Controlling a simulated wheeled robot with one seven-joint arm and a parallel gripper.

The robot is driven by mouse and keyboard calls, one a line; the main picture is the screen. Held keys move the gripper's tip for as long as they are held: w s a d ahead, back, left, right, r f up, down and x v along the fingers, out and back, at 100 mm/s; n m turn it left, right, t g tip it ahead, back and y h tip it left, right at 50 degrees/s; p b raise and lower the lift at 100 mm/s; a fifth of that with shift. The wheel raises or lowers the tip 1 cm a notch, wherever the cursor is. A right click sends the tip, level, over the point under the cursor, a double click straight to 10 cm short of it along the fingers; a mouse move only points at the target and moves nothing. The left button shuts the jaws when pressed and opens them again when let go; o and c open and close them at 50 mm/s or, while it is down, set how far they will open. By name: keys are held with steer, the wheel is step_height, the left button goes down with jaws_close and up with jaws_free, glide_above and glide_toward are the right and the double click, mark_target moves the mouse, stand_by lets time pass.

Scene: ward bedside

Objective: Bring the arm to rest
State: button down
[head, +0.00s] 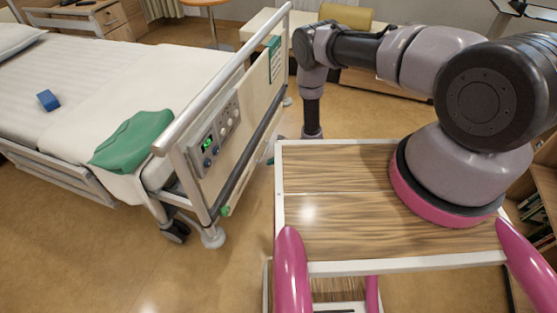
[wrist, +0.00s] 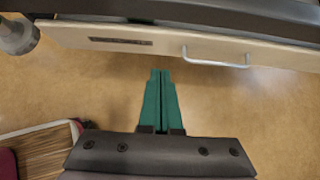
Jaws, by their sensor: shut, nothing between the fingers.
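My gripper shows in the wrist view (wrist: 160,72), with its two green fingers together and nothing between them. It hangs over bare tan floor. In the head view my arm reaches out from the wood-topped base, bends over and points down just beyond the top's far edge. The fingertips are not clearly seen there. The arm's end is to the right of the bed's foot end and apart from it.
The bed (head: 75,90) stands left, with a control panel (head: 212,138) on its end, a green cloth (head: 133,140) and a blue block (head: 48,100) on it. A cream panel with a metal handle (wrist: 215,63) crosses the top of the wrist view. Shelves (head: 535,215) stand right.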

steer(key=w+r+n+y, duration=0.15)
steer(key=w+r, duration=0.25)
steer(key=r, duration=1)
steer(key=w+r+n, duration=0.3)
steer(key=w+r, duration=0.2)
steer(key=r, duration=0.8)
step_height(320, 180, up, 25)
steer(key=s+d+n+g, duration=0.1)
steer(key=d+n+g, duration=0.15)
steer(key=n, duration=0.25)
steer(key=s+d+r+n+t+h, duration=0.1)
steer(key=s+d+r+n, duration=0.2)
steer(key=r, duration=0.4)
steer(key=s+d+r+h, duration=0.1)
steer(key=s+d+r, duration=0.2)
steer(key=s+r, duration=0.3)
steer(key=s+d+r+n+t, duration=0.1)
steer(key=s+d+r+n, duration=0.2)
steer(key=r, duration=0.5)
steer(key=s+d+r+n+t+h, duration=0.1)
steer(key=s+d+r+t+h, duration=0.1)
steer(key=s+d, duration=0.5)
steer(key=s+d+r+n+t+h, duration=0.1)
steer(key=s+d+r+h, duration=0.3)
steer(key=s, duration=0.6)
steer(key=shift+s+d+r+t, duration=0.35)
steer(key=shift+d+r+t, duration=0.55)
steer(key=shift+d, duration=0.8)
